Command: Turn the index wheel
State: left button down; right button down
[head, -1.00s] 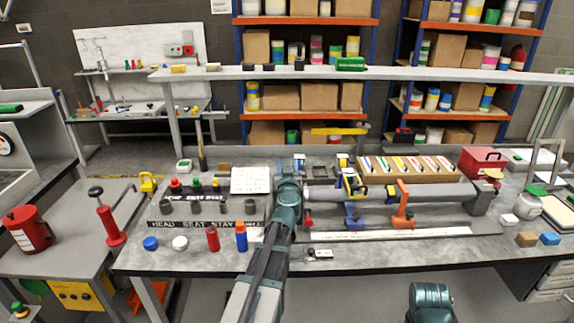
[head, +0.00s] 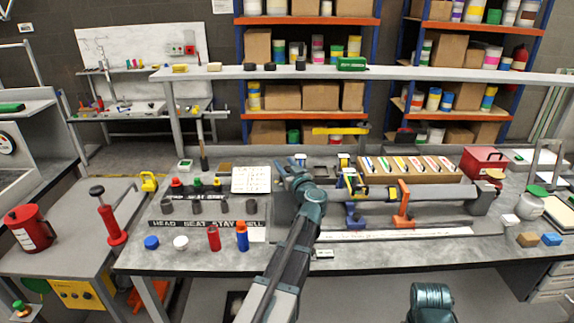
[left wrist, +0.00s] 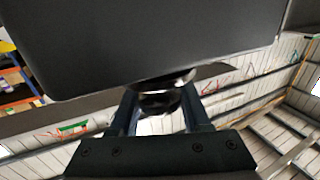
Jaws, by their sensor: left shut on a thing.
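My left arm reaches over the front edge of the bench to the left end of the long grey tube fixture (head: 430,192). My left gripper (head: 286,168) is at the dark housing there in the head view. In the left wrist view its two fingers (left wrist: 160,112) are shut on a round black wheel (left wrist: 160,98), with one finger on each side. The wheel sits against a large dark grey block (left wrist: 160,45), which fills the upper part of that view. In the head view the wheel is hidden by my gripper and wrist.
Left of my arm stand red and blue bottles (head: 242,236) and a lettered strip (head: 205,224). To the right are orange (head: 402,205) and blue clamps (head: 354,215), a rack of coloured markers (head: 410,167) and a red box (head: 482,160).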

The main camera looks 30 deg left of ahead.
pick_arm(q)
jog(key=n+g+y, duration=0.1)
jog(key=g, duration=0.1)
jog(key=n+g+y, duration=0.1)
jog(key=n+g, duration=0.1)
jog(key=g, duration=0.1)
jog(key=n+g+y, duration=0.1)
jog(key=n+g, duration=0.1)
jog(key=shift+s+a+g, duration=0.25)
jog(key=shift+s+g, duration=0.05)
jog(key=shift+s, duration=0.1)
jog(key=shift+s+n+g, duration=0.25)
jog(key=shift+n+g, duration=0.4)
jog(key=shift+g, duration=0.3)
jog(key=shift+s+n+g, duration=0.2)
jog(key=shift+n+g, duration=0.5)
jog(key=shift+g, duration=0.3)
jog(key=shift+s+n+g, duration=0.25)
jog(key=shift+n+g, duration=0.4)
jog(key=shift+g, duration=0.3)
jog(key=shift+s, duration=0.1)
jog(key=shift+c, duration=1.8)
grip_release()
jog(key=shift+d, duration=0.1)
jog(key=w+d, duration=0.2)
jog(key=d, duration=1.1)
jog(key=shift+d, duration=0.2)
jog(key=shift+w, duration=0.1)
